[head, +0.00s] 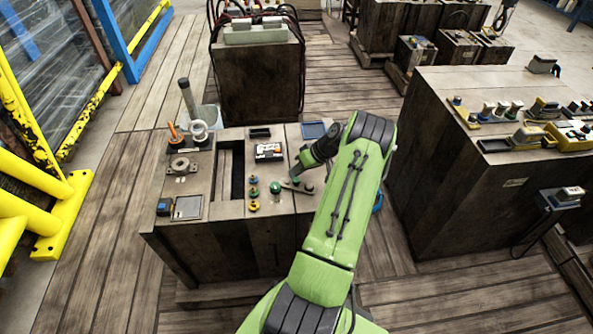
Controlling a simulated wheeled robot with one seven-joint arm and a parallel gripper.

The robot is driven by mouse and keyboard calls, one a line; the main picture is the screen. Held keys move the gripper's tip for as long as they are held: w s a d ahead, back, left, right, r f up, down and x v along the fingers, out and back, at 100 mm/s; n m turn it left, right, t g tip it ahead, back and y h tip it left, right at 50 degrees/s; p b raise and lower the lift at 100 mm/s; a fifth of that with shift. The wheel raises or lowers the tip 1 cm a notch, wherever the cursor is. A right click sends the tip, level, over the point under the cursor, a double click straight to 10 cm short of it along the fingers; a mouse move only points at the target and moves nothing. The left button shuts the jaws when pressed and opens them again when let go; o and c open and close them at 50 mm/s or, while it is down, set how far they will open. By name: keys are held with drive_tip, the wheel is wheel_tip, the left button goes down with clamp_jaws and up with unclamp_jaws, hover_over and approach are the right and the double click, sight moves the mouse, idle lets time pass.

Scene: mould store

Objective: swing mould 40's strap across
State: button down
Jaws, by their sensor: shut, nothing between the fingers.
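A dark wooden block with a pale top (218,212) stands in front of me in the head view, with several fittings on it. My green arm reaches over its right side. My gripper (296,173) is small in the picture, low over the right part of the top, and looks shut and empty. Just below it lies a short grey bar (297,186) with a dark knob on its right end; it may be the strap. A green knob (275,187) stands left of the bar. I cannot read a number 40, and I cannot tell whether the gripper touches the bar.
A dark slot (231,172) and small coloured knobs (253,192) lie left of the gripper. A grey post (187,98) and an orange-handled tool (173,130) stand at the back left. Another loaded block (430,180) stands right. Yellow rails (62,215) stand far left; plank floor is clear between.

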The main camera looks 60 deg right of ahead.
idle(0.8)
drive_tip(key=p+v, duration=0.4)
drive_tip(key=v, duration=1.1)
drive_tip(key=shift+s+r+p, duration=0.25)
drive_tip(key=shift+r+p, duration=0.05)
drive_tip(key=shift+p, duration=0.1)
drive_tip(key=shift+d, duration=0.1)
